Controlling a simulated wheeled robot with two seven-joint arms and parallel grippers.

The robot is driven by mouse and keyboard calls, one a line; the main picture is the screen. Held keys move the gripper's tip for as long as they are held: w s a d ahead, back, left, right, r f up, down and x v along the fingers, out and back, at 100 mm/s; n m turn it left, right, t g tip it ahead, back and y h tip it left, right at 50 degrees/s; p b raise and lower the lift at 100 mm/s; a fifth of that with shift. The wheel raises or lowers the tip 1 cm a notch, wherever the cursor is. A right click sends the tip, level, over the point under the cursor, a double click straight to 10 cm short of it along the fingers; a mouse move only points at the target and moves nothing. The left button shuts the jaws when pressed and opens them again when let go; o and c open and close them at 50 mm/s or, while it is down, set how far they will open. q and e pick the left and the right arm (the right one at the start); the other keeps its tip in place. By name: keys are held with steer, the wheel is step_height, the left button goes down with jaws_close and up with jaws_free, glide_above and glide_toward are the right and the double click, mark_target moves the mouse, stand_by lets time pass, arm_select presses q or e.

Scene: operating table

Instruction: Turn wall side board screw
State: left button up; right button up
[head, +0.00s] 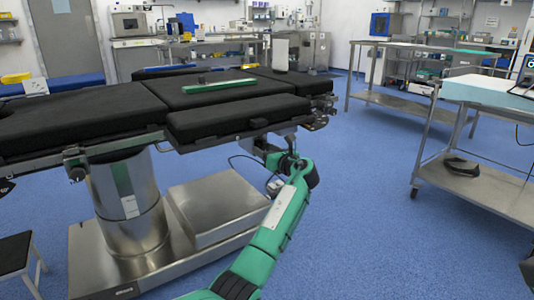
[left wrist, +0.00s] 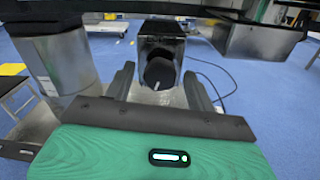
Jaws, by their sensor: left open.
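The operating table (head: 60,125) has black pads and a metal side rail. In the left wrist view, a round black screw knob (left wrist: 159,74) sits on a boxy metal bracket (left wrist: 160,38) below the table edge. My left gripper (head: 274,150) is at the table's near right side, under the side pad (head: 240,116). In the left wrist view its two grey fingers are spread, one on each side of the knob, with visible gaps. The fingers look empty. In the head view the knob is hard to make out at the gripper. My right gripper is not in view.
A green bar (head: 218,86) lies on the table pads. The table's steel column (head: 127,205) and base (head: 215,205) stand below, left of my arm. A steel cart (head: 480,185) is at the right. A dark cable hangs near the gripper. Blue floor is open between table and cart.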

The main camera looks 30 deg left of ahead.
arm_select(q)
steer(key=c, duration=1)
